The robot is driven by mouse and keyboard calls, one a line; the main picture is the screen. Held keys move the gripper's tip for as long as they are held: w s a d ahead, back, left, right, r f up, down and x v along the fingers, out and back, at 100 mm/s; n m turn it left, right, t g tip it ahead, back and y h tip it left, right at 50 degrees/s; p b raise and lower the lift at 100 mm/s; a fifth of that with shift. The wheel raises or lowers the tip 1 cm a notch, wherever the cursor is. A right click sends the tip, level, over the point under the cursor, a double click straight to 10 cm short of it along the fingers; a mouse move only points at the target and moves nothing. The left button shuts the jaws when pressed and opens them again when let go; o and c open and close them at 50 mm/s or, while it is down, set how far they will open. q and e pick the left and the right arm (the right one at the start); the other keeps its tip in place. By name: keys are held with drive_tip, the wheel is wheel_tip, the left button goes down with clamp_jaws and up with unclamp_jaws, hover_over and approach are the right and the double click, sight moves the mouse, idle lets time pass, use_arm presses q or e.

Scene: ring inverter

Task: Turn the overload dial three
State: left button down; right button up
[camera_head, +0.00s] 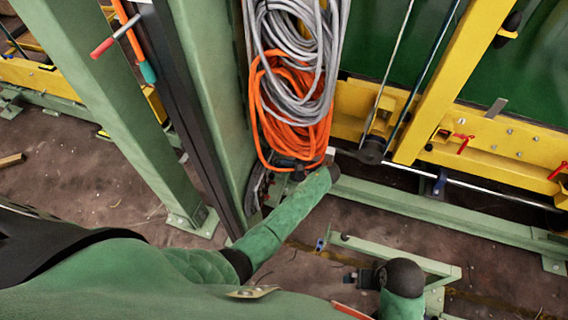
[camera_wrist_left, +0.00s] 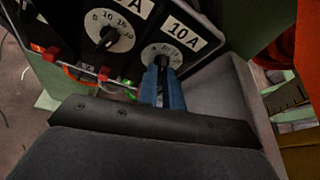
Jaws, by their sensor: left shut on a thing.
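In the left wrist view, a dial (camera_wrist_left: 173,55) with a white scale plate and a black knob sits under a "10 A" label on a dark panel. The blue fingers of my left gripper (camera_wrist_left: 162,65) are shut on this knob and hide its lower part. A second dial (camera_wrist_left: 108,38) to its left has a white scale with numbers and a black pointer knob. No number three shows on the dials. In the head view, my left gripper (camera_head: 330,157) is at the end of the green arm, small, below the hanging cables. The dials cannot be made out there.
Grey cable coils (camera_head: 295,45) and orange cable coils (camera_head: 290,110) hang beside a green post (camera_head: 217,90), just above my left wrist. A yellow frame (camera_head: 480,130) with red handles stands right.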

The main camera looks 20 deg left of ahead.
drive_tip(key=shift+f, duration=0.2)
use_arm(q)
drive_tip(key=c, duration=1.5)
unclamp_jaws()
drive_tip(key=shift+c, duration=0.2)
use_arm(e)
drive_tip(key=shift+r, duration=0.1)
use_arm(q)
drive_tip(key=b+v, duration=0.1)
drive_tip(key=v, duration=0.6)
drive_tip(key=shift+d, duration=0.35)
use_arm(e)
drive_tip(key=shift+s+a+r, duration=0.1)
drive_tip(key=shift+a+r, duration=0.35)
